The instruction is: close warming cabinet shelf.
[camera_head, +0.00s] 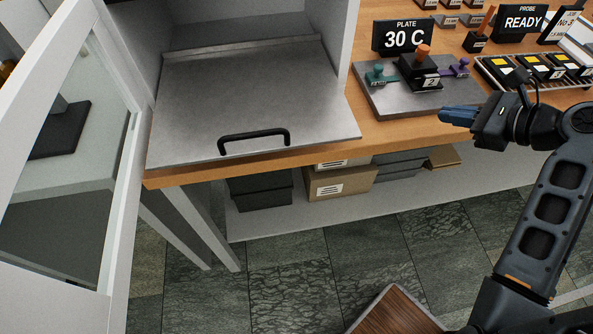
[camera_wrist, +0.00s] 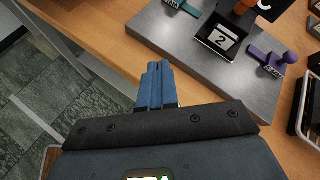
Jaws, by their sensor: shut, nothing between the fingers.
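The warming cabinet's metal shelf (camera_head: 245,95) is slid out of the white cabinet in the head view, toward the front edge of the bench. A black bar handle (camera_head: 254,137) stands on its front part. The cabinet's white-framed glass door (camera_head: 118,60) is swung open on the left. My gripper (camera_head: 443,115) is shut and empty, to the right of the shelf and apart from it, near the front of the hot plate. In the wrist view, its blue fingers (camera_wrist: 157,78) are together, near the bench's front edge. The shelf is not visible in the wrist view.
A grey plate (camera_head: 375,100) with a black block and green and purple pieces lies right of the shelf, behind my gripper. A "30 C" sign (camera_head: 402,36) stands at its back. Boxes (camera_head: 340,181) sit below the bench. A wooden-topped item (camera_head: 395,312) is in front.

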